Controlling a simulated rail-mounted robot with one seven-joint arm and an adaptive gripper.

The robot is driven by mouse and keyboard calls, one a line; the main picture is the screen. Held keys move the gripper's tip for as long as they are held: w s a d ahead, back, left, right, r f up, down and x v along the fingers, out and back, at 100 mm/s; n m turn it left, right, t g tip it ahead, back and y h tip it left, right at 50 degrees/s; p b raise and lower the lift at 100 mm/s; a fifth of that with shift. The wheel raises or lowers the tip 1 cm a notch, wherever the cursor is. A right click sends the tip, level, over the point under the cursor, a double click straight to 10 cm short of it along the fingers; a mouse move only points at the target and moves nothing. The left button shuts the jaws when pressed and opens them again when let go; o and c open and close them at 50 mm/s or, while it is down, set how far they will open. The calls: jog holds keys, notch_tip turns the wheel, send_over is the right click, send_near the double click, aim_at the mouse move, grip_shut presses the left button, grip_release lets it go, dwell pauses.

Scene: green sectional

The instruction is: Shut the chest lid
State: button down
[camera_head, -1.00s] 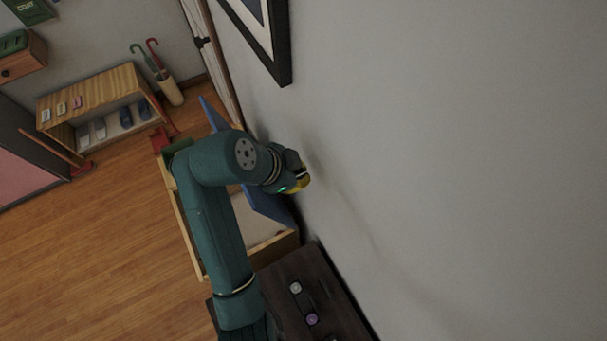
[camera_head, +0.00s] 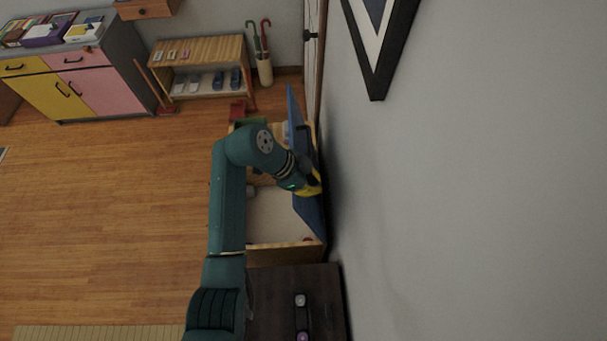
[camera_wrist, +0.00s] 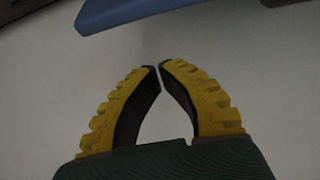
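The chest is a light wooden box (camera_head: 285,250) standing along the wall, open at the top with a pale interior. Its blue lid (camera_head: 311,218) is raised steeply on the wall side. My gripper (camera_head: 316,183), with yellow fingers, is at the lid's upper part near the wall; whether it touches the lid cannot be told. In the wrist view the yellow fingertips (camera_wrist: 159,66) come together with nothing between them. The blue lid edge (camera_wrist: 140,13) shows beyond them against the pale wall. My arm hides part of the chest and lid.
A dark table (camera_head: 270,300) with small objects stands close to the chest's near end. A shoe bench (camera_head: 200,50) and umbrella stand (camera_head: 265,70) are beyond its far end. A picture frame (camera_head: 378,80) hangs on the wall.

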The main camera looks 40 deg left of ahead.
aim_at(303, 201)
jog(key=shift+s+a+f+p, duration=0.4)
jog(key=shift+s+a+f, duration=0.1)
jog(key=shift+f, duration=0.25)
jog(key=shift+s+a+f+p, duration=0.4)
jog(key=shift+a+f, duration=0.05)
jog(key=shift+f, duration=0.3)
jog(key=shift+s, duration=0.1)
